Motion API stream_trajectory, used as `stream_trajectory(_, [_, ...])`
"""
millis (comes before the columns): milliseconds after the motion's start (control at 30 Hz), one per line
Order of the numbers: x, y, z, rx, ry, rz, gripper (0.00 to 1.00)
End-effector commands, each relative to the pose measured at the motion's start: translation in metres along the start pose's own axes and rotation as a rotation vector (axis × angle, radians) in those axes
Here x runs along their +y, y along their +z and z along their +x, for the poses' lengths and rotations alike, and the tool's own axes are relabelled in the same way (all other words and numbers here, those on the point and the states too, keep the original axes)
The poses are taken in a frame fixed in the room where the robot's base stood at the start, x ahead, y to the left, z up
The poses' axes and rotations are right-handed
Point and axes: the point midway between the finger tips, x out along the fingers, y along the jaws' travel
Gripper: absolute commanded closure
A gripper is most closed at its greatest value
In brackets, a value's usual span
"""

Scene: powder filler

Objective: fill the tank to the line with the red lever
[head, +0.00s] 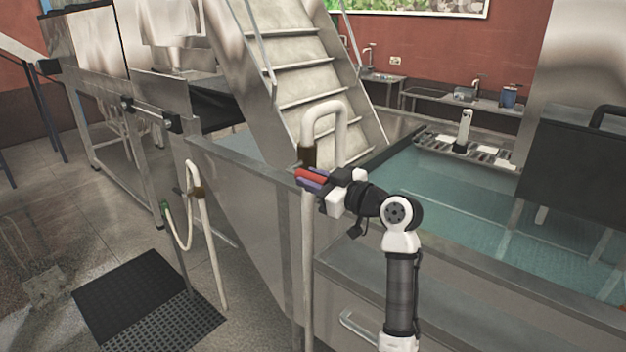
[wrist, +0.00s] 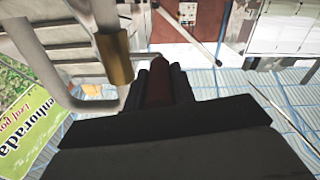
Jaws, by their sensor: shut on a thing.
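My gripper (head: 318,181) is at the near rim of the tank, beside a white bent pipe (head: 325,108) with a brown fitting (head: 307,155). It is shut on the red lever (head: 311,174), which lies sideways next to that fitting; a blue-purple piece lies just below it. In the wrist view the dark red lever (wrist: 157,84) sits between my dark fingers, close to the brass-coloured fitting (wrist: 114,58). The metal tank (head: 240,160) holds teal-looking liquid (head: 455,190). I cannot make out a fill line or a flow from the pipe.
Metal stairs (head: 305,80) rise behind the pipe. A second white pipe with a hose (head: 195,230) stands at left. A black mat (head: 145,300) lies on the floor. A dark box-like unit (head: 572,165) stands at right.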

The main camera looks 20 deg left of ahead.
Motion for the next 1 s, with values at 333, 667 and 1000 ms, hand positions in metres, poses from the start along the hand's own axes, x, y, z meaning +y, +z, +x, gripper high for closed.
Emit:
stream_trajectory(333, [0.004,-0.018,0.002,-0.213,-0.042,0.000,1.00])
stream_trajectory(667, [0.003,-0.016,0.002,-0.216,-0.042,0.000,0.68])
stream_trajectory(1000, [0.003,-0.016,0.002,-0.215,-0.043,0.000,0.53])
